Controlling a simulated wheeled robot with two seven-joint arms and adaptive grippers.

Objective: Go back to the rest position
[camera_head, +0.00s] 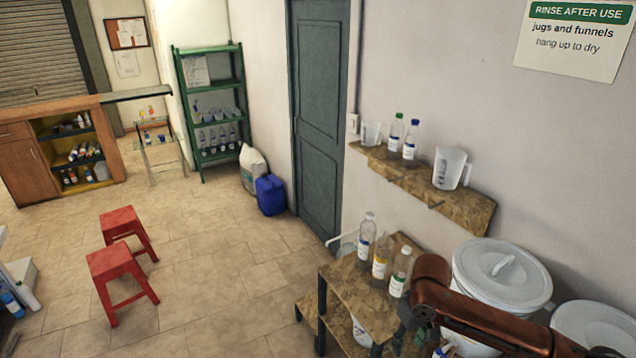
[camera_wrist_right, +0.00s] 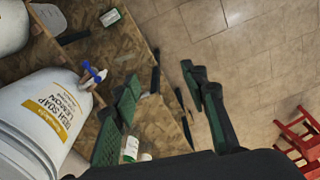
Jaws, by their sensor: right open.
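My right arm comes in from the lower right in the head view. Its gripper (camera_head: 414,330) hangs by the front of the wooden stand, beside the white lidded drum (camera_head: 500,268). In the right wrist view the right gripper (camera_wrist_right: 165,98) has its two green-padded fingers spread wide with nothing between them. A white drum labelled dish soap lemon (camera_wrist_right: 38,122) is left of the fingers, with a blue-handled tap (camera_wrist_right: 94,73). My left gripper is not in view.
Several clear bottles (camera_head: 380,262) stand on the wooden stand (camera_head: 352,290). A wall shelf (camera_head: 470,207) above holds bottles and jugs. A second white drum (camera_head: 595,325) is at far right. Red stools (camera_head: 122,265) stand left; the floor (camera_head: 215,270) between is clear.

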